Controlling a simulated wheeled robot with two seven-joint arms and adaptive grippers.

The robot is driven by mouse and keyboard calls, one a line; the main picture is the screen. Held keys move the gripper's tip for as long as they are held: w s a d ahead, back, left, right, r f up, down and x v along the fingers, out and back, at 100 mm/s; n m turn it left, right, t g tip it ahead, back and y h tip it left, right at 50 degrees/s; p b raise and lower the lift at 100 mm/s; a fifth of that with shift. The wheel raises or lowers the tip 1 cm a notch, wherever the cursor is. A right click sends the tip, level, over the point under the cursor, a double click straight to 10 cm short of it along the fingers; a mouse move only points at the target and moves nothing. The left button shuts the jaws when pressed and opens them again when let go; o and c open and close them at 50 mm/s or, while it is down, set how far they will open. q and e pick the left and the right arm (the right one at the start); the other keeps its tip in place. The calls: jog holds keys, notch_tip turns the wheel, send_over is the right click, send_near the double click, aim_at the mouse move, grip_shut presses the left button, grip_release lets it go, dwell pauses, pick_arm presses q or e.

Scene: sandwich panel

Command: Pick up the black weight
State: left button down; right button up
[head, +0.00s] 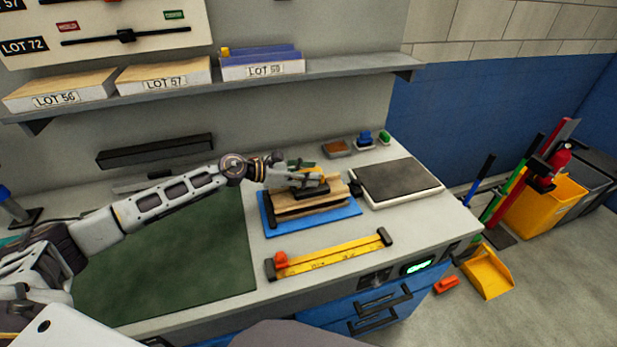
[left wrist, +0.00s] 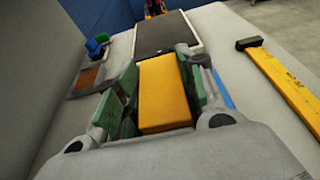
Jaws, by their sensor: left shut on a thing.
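The black weight (head: 312,190) is at the stack of wooden boards on the blue tray (head: 352,210), partly hidden by my gripper. I cannot tell whether it touches the boards. A yellow block-like part (left wrist: 163,92) shows at its top. My left gripper (head: 305,174) is over the stack, shut on this yellow part. In the left wrist view the green finger pads of the gripper (left wrist: 160,95) stand on both sides of it. My right gripper is not in view.
A scale with a dark plate (head: 397,180) stands right of the tray. A yellow ruler-like bar (head: 330,256) lies in front. A green mat (head: 170,262) covers the left of the bench. A shelf (head: 340,67) with labelled lots hangs above. Small coloured items (head: 365,138) stand at the back.

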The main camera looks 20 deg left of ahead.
pick_arm(q)
jog(key=shift+r, duration=0.35)
